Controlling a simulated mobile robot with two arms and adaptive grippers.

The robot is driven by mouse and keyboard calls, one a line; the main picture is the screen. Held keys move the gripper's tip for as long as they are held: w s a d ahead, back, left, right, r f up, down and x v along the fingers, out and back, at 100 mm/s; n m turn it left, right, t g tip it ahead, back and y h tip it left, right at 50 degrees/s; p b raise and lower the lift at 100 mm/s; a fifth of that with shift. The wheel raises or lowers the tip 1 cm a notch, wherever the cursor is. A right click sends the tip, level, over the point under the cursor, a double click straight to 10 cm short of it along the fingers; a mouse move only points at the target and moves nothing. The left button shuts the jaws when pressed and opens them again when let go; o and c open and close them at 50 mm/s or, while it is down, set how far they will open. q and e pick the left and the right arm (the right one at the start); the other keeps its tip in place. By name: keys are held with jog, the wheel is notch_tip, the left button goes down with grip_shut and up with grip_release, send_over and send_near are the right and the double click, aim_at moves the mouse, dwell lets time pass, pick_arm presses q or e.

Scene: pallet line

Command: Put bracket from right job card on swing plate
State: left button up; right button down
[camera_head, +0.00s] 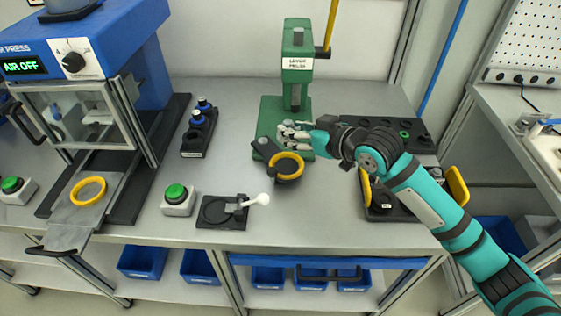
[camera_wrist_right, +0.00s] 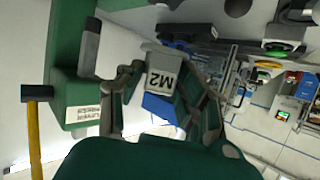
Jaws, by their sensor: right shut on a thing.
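My right gripper (camera_head: 290,131) is shut on a small grey part marked M2, which I take as the bracket; it shows between the fingers in the right wrist view (camera_wrist_right: 165,76). In the head view the fingers mostly hide it. The gripper is in front of the green lever press (camera_head: 298,62). A dark round plate with a yellow ring (camera_head: 287,167), likely the swing plate, is just below the gripper in the picture. I cannot tell whether the held part touches it. My left gripper is out of view.
A dark tray with yellow ends (camera_head: 407,208), perhaps the job card, lies partly behind my right arm. A black rack (camera_head: 355,122) is at the back right. A black fixture with a white-knobbed lever (camera_head: 222,212), green button (camera_head: 177,194) and blue air press (camera_head: 110,40) are left.

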aim_at(293, 171)
notch_tip(293, 171, down, 10)
jog(key=shift+a+r, duration=0.1)
jog(key=shift+r, duration=0.05)
dwell(0.3)
jog(key=shift+f, duration=0.2)
jog(key=c, duration=1.1)
grip_release()
jog(key=shift+r+p, duration=0.3)
jog(key=b+v, duration=0.1)
jog(key=v, duration=1.1)
